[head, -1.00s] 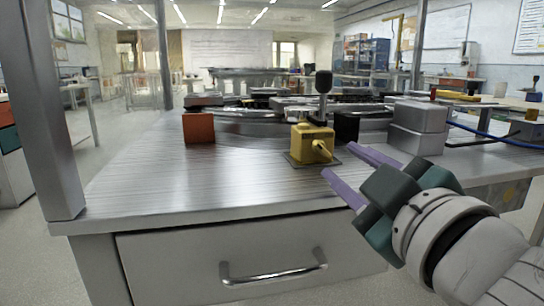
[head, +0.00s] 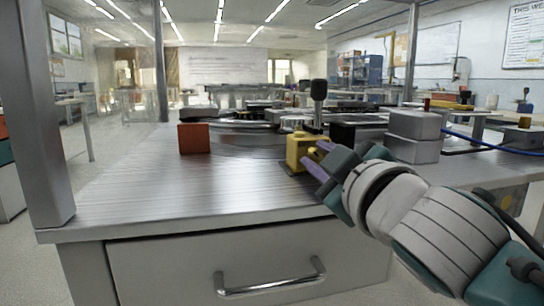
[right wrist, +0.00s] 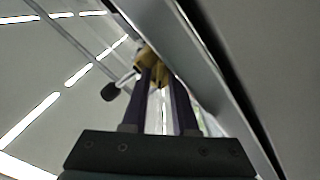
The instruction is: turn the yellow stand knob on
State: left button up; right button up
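The yellow stand (head: 298,146) is a small block on a dark plate on the metal tabletop, with a dark-tipped lever rising behind it. Its yellow knob (head: 325,147) faces right toward my right gripper and is partly hidden by it. My right gripper (head: 314,162) has two purple fingers that are apart, with their tips close to the knob. In the right wrist view, yellow parts of the stand (right wrist: 150,60) show at and between the fingertips. I cannot tell whether the fingers touch the knob. My left gripper is not in view.
An orange block (head: 194,138) stands left of the stand. Grey boxes (head: 414,136) and a blue cable stand to the right, and ring-track parts lie behind. Metal posts rise at the table corners. The front left tabletop is clear, above a drawer with a handle (head: 270,282).

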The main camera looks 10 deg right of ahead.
grip_shut()
jog(key=shift+m, duration=0.3)
jog(key=m+p, duration=0.2)
jog(key=m, duration=0.2)
jog(key=shift+d+r, duration=0.1)
jog(key=shift+r, duration=0.1)
jog(key=m+p, duration=0.3)
jog(key=m, duration=0.1)
jog(key=shift+d+m, duration=0.1)
jog(key=shift+m, duration=0.3)
jog(key=m+p, duration=0.2)
jog(key=m, duration=0.2)
jog(key=shift+d, duration=0.1)
jog(key=shift+d+f+m+p, duration=0.15)
jog(key=shift+m+p, duration=0.6)
jog(key=shift+m, duration=1.45)
